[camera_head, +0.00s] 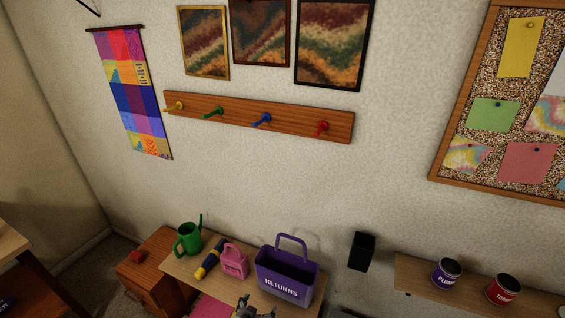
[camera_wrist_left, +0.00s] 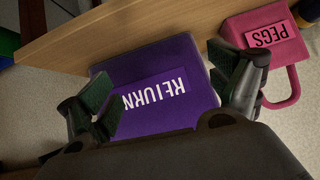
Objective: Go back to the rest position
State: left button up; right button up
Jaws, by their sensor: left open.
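My left gripper (camera_head: 256,308) shows at the bottom edge of the head view, just in front of the purple bin (camera_head: 287,284) with a raised handle and a white-lettered label. In the left wrist view my left gripper (camera_wrist_left: 168,92) has its two dark fingers spread wide. The label face of the purple bin (camera_wrist_left: 155,70) lies upside down beyond and between them. Nothing is gripped, though I cannot tell how close the fingertips are to the bin. My right gripper is in neither view.
A pink pegs container (camera_head: 234,261) stands beside the bin; it also shows in the left wrist view (camera_wrist_left: 262,48). A yellow and dark flashlight-like object (camera_head: 209,260) and a green watering can (camera_head: 189,239) are further left. Two cans (camera_head: 447,273) stand on a right shelf. A peg rail (camera_head: 260,117) hangs above.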

pick_arm(q)
jog(key=s+a+f+g+y, duration=0.1)
jog(key=s+a+f, duration=0.2)
jog(key=s+f, duration=0.35)
jog(key=s+a+f+n+g, duration=0.1)
jog(key=s+a+f+g, duration=0.1)
jog(key=s+a+f, duration=0.45)
jog(key=s+a+f+g+y, duration=0.1)
jog(key=s+f, duration=0.4)
jog(key=f, duration=0.4)
jog(key=s+a+f+g, duration=0.2)
jog(key=s+a+f, duration=0.1)
jog(key=s, duration=0.9)
jog(key=s+a+f+n+g+y, duration=0.1)
jog(key=s+a+f, duration=0.3)
jog(key=s, duration=0.9)
jog(key=shift+s+f+g+y, duration=0.3)
jog(key=shift+f+g, duration=0.6)
jog(key=shift+f, duration=0.05)
